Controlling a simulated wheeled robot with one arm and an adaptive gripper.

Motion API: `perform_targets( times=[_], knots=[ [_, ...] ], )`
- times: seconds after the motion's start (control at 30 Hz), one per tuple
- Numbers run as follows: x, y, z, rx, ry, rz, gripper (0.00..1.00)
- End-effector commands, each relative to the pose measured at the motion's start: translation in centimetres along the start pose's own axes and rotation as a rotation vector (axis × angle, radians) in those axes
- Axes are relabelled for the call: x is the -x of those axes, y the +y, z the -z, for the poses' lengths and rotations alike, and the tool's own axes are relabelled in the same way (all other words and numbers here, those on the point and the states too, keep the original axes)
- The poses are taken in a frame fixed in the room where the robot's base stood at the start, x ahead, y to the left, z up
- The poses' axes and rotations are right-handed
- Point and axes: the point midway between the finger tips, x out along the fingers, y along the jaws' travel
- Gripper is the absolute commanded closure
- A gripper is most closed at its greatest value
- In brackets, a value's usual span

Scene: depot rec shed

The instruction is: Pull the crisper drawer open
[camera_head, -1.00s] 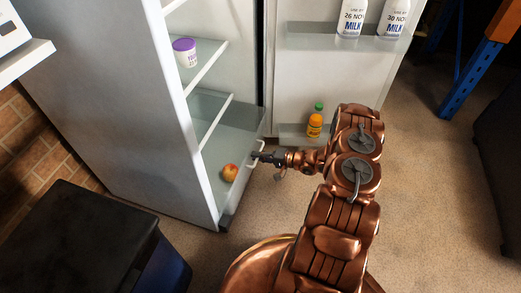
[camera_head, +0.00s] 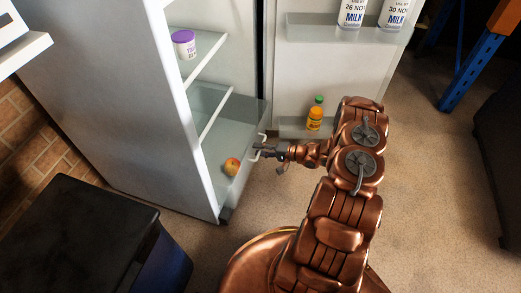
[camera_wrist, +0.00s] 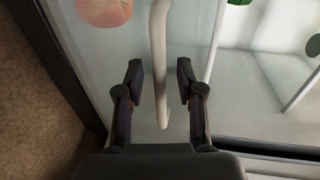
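The crisper drawer (camera_head: 240,180) is a clear drawer low in the open white fridge, with a peach-coloured fruit (camera_head: 232,166) inside. Its pale bar handle (camera_head: 262,140) is on the drawer front; in the wrist view the handle (camera_wrist: 159,60) runs lengthwise down the middle. My gripper (camera_head: 260,150) is at the handle. In the wrist view my gripper (camera_wrist: 160,82) has its dark fingers on either side of the bar, with a gap visible on both sides, so it is open around it. How far out the drawer stands is hard to tell.
The fridge door (camera_head: 335,80) is open on the right, with milk bottles (camera_head: 351,12) and an orange bottle (camera_head: 315,115) on its shelves. A purple-lidded tub (camera_head: 185,44) stands on a fridge shelf. A black-lidded bin (camera_head: 75,230) is at the lower left.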

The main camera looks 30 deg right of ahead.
Motion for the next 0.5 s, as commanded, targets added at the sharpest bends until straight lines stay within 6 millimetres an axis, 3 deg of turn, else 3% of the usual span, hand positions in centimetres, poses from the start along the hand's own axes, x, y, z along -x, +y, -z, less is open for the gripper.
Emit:
perform_targets(
  times=[0.27, 0.5],
  knots=[
    [1.7, 0.0, 0.1, 0.0, 0.003, 0.0, 0.63],
    [6.2, 0.0, 0.1, -0.001, 0.005, 0.0, 0.63]
  ],
)
